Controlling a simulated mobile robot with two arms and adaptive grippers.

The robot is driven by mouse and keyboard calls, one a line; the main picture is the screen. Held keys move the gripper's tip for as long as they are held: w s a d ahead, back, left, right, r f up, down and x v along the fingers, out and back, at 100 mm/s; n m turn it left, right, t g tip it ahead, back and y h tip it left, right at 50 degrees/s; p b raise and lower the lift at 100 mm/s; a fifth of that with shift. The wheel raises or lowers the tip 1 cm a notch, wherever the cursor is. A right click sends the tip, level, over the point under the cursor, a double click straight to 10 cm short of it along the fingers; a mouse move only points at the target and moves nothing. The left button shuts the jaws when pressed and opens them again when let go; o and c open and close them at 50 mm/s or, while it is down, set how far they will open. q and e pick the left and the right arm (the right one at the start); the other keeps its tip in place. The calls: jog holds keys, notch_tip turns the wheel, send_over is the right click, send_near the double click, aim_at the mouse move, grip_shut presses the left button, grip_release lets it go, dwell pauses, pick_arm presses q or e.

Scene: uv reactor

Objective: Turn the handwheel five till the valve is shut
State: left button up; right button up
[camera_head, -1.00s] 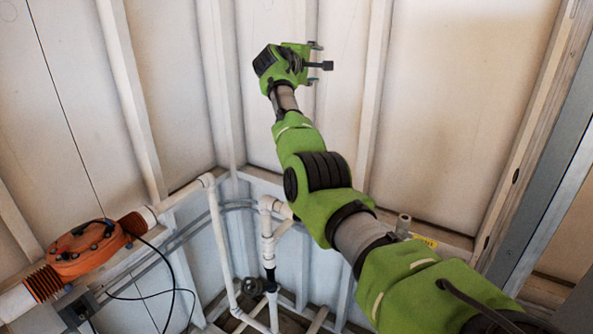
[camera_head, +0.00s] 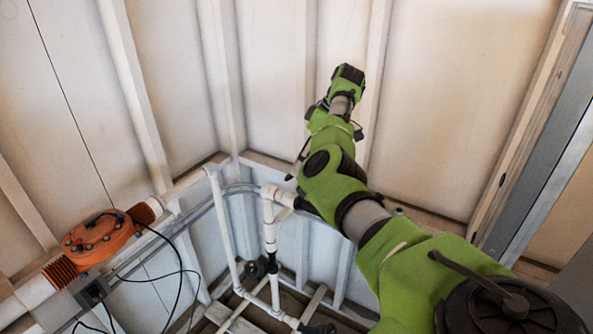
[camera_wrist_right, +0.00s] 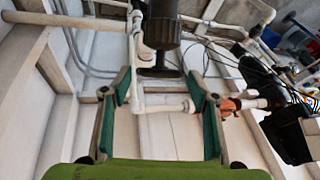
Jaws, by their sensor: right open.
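A small dark round part that looks like a handwheel (camera_head: 254,269) sits low among the white pipes in the head view. No number is readable, so I cannot tell whether it is handwheel five. My right gripper (camera_head: 299,160) is mostly hidden behind its own arm in the head view, above and right of that part. In the right wrist view my right gripper (camera_wrist_right: 159,100) shows two green-padded fingers spread wide and apart, open. A dark cylindrical piece (camera_wrist_right: 158,32) shows at the top between them, and I cannot tell what it belongs to. My left gripper is not in view.
An orange flanged unit (camera_head: 100,238) with black cables is on the pipe at the left. White vertical pipes (camera_head: 222,235) stand in the corner. A pale wooden ledge (camera_head: 425,217) runs along the wall. A metal post (camera_head: 545,190) stands at the right.

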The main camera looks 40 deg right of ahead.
jog(key=p+x, duration=0.1)
jog(key=x, duration=0.2)
jog(key=shift+w+a, duration=0.1)
jog(key=shift+f, duration=0.4)
jog(key=c, duration=0.7)
jog(key=shift+c, duration=0.2)
jog(key=shift+a+h, duration=0.1)
jog(key=shift+h, duration=0.4)
